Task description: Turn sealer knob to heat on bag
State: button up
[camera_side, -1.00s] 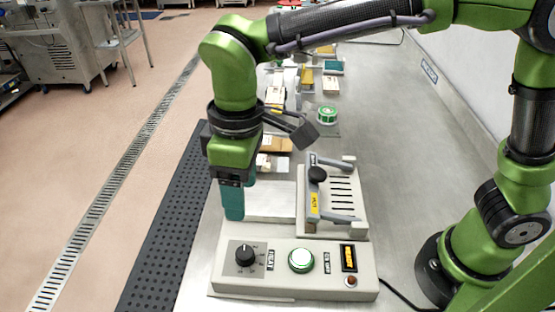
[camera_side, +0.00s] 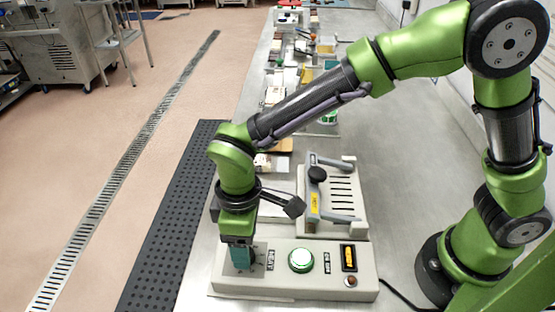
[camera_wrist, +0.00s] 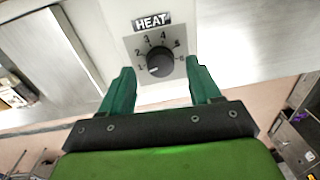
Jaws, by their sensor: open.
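The heat knob (camera_wrist: 160,61) is a round black dial on a grey plate, under a HEAT label with numbers around it. Its white mark points to the lower left, near the 1. My gripper (camera_wrist: 159,68) is open, with one teal finger on each side of the knob. In the side view my gripper (camera_side: 241,264) is low over the left of the sealer's control panel (camera_side: 325,288) and mostly hides the knob. I cannot tell whether the fingers touch it. The sealer (camera_side: 342,195) has a grey handle bar with a black knob. I cannot make out a bag for certain.
A black perforated mat (camera_side: 165,235) lies at the left. Several small items stand farther back. Open bench top is to the right of the sealer.

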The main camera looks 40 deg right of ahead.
jog(key=shift+f, duration=1.15)
jog(key=c, duration=1)
jog(key=shift+c, duration=0.2)
